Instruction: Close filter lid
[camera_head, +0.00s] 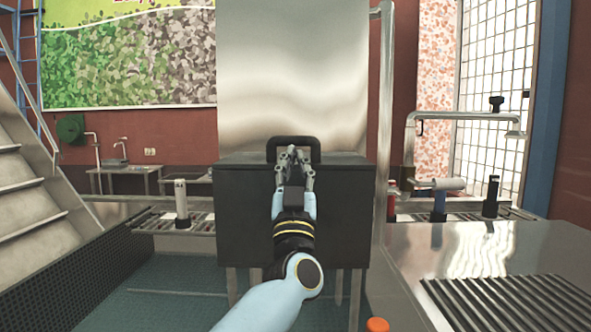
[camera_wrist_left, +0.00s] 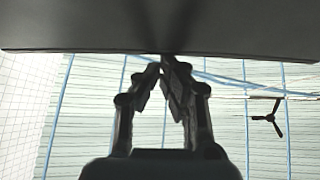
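A dark grey box-like filter housing (camera_head: 235,215) stands on legs in the centre of the head view. A black U-shaped handle (camera_head: 294,140) rises at its top edge, and I take it to be the lid's handle. My left gripper (camera_head: 293,158) is in front of the handle, overlapping its lower opening. In the left wrist view its fingers (camera_wrist_left: 167,66) converge until the tips appear to meet just below a dark flat panel (camera_wrist_left: 230,30). The handle does not show there, so I cannot tell whether they touch it. My right gripper is out of view.
A tall steel panel (camera_head: 292,70) stands upright behind the box, with a vertical pipe (camera_head: 385,120) to its right. A steel worktop (camera_head: 470,255) with a ribbed section is at the right. Metal stairs (camera_head: 25,200) are at the left. An orange knob (camera_head: 377,324) is at the bottom edge.

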